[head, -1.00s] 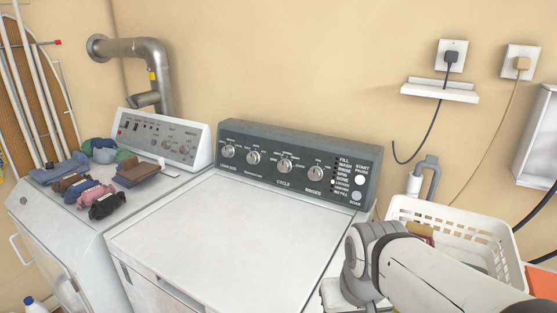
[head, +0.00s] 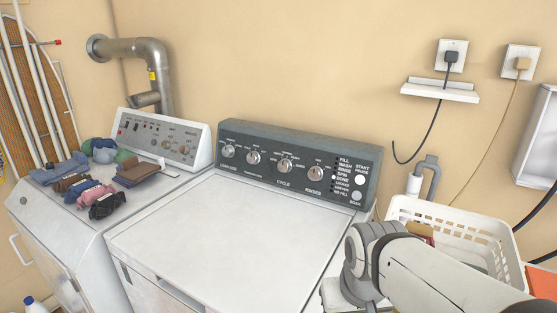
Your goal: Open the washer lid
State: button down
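The washer (head: 150,293) stands in the middle of the head view, with a dark control panel (head: 298,165) along its back. Its white lid (head: 225,235) lies flat and shut on top. The lid's front edge runs toward the bottom of the view. My arm comes in from the lower right, beside the washer's right edge. My gripper is not in view, so I cannot see what it holds or whether it touches the lid.
A dryer (head: 70,240) stands left of the washer, with several folded clothes (head: 100,180) on top. A white laundry basket (head: 470,220) sits right of the washer, behind my arm. A small wall shelf (head: 440,91) and outlets are above it. The space over the lid is clear.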

aim_at(231, 246)
jog(key=u, duration=1.1)
jog(key=k, duration=1)
jog(key=u, duration=1)
jog(key=i, duration=1.25)
jog(key=z, duration=0.4)
